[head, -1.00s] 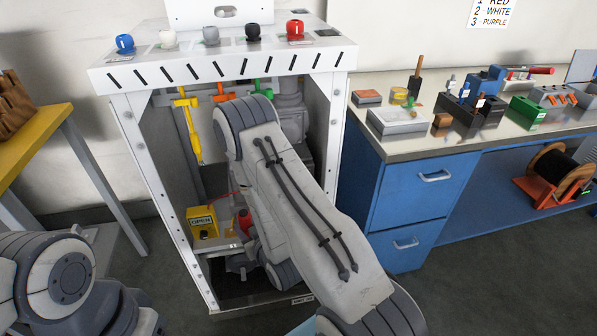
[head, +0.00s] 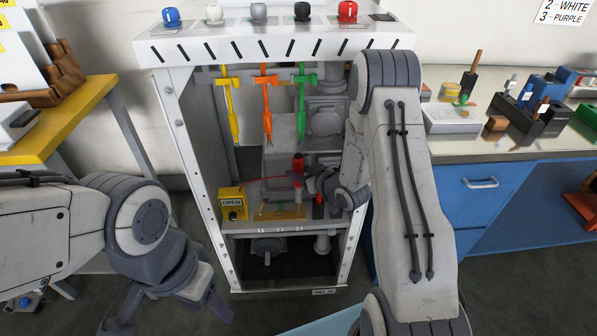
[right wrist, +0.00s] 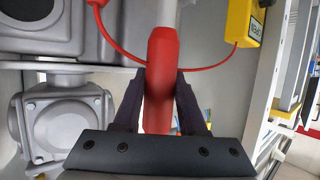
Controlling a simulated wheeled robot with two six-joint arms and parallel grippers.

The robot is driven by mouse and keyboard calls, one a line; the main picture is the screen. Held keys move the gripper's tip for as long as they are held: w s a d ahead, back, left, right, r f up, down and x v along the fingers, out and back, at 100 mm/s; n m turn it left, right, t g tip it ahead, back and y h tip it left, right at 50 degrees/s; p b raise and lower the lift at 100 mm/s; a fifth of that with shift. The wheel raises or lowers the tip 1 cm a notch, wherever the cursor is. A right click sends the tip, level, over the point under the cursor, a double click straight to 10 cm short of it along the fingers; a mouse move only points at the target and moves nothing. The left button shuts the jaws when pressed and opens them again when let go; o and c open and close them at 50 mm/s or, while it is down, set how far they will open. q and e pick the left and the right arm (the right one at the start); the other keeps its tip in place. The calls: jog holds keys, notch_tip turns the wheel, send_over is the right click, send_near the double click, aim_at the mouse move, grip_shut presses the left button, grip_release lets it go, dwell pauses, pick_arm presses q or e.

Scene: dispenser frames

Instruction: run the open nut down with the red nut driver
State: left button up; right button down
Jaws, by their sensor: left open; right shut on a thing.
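The red nut driver (head: 298,165) stands about upright inside the white cabinet, in front of grey machinery. My right gripper (head: 308,178) is shut on its red handle. In the right wrist view, the red handle (right wrist: 161,85) sits between the two dark fingers of my right gripper (right wrist: 160,88), with a pale shaft running out past it. My left gripper (head: 166,318) is open and empty at the lower left, outside the cabinet. A yellow box marked OPEN (head: 232,204) stands on the cabinet shelf, left of the driver. I cannot make out the open nut.
Yellow (head: 229,112), orange (head: 266,108) and green (head: 301,105) tools hang above the shelf. A red cable (right wrist: 120,45) runs from the OPEN box. White cabinet posts (head: 195,180) bound the opening. A blue-fronted bench (head: 500,200) is right, a yellow table (head: 60,130) left.

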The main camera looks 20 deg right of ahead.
aim_at(299, 187)
jog(key=shift+f+b, duration=2.35)
jog(key=shift+f, duration=0.35)
jog(key=shift+f+b, duration=0.3)
jog(key=shift+s+f, duration=0.2)
dwell(0.8)
jog(key=shift+r, duration=0.1)
dwell(1.4)
jog(key=shift+w+r+p, duration=0.1)
jog(key=shift+r+p, duration=1.9)
jog(key=shift+r, duration=0.7)
jog(key=shift+f, duration=0.1)
